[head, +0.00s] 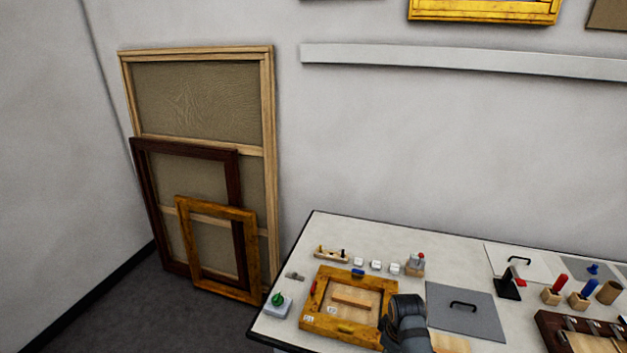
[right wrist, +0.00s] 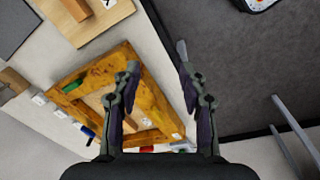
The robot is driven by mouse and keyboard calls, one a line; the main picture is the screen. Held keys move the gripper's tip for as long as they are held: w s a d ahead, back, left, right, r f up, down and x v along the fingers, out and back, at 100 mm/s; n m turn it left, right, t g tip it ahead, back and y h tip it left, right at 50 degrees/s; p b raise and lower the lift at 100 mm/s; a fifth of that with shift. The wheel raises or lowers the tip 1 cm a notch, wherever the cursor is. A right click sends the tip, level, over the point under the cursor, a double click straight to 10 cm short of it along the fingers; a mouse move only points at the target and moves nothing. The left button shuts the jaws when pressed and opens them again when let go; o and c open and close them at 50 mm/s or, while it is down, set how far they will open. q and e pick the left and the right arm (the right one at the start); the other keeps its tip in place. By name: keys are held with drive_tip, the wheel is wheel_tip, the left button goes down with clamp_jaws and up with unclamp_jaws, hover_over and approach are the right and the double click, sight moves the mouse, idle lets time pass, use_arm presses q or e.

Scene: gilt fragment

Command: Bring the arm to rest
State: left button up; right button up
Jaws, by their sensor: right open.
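My right gripper (right wrist: 158,60) is open in the right wrist view, with its two fingers apart and nothing between them. It hangs over the table's edge, beside and partly in front of a gilt frame (right wrist: 102,70). In the head view a dark grey part of my arm (head: 407,318) covers the right side of that gilt frame (head: 314,294), which lies flat on the table. Whether the gripper touches the frame cannot be told. My left gripper is not in view.
The white table (head: 450,256) holds a grey mat (head: 470,322) with a black handle, small white blocks (head: 377,265), a green-knobbed box (head: 277,304) and red- and blue-handled tools (head: 588,289). Larger frames (head: 265,130) lean on the wall at left. Dark floor (right wrist: 250,75) lies beyond the edge.

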drive_tip(key=s+d+r+m+t, duration=0.1)
drive_tip(key=s+d+r+m, duration=0.2)
drive_tip(key=s, duration=0.6)
drive_tip(key=s+d+r+m+t, duration=0.1)
drive_tip(key=s+r+m, duration=0.35)
drive_tip(key=s, duration=0.45)
wheel_tip(320, 180, down, 32)
drive_tip(key=s+d+b, duration=0.1)
drive_tip(key=d+b, duration=0.2)
drive_tip(key=b, duration=0.4)
use_arm(q)
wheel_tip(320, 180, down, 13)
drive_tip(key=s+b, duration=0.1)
drive_tip(key=b, duration=0.5)
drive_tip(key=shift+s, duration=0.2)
use_arm(e)
drive_tip(key=s+f+g, duration=0.1)
drive_tip(key=s+f, duration=0.9)
drive_tip(key=f, duration=0.2)
drive_tip(key=s+f+m+g, duration=0.1)
drive_tip(key=s+f, duration=0.9)
drive_tip(key=f, duration=0.2)
drive_tip(key=shift+d+f+h, duration=0.2)
drive_tip(key=shift+d+h, duration=0.1)
drive_tip(key=shift+d, duration=0.15)
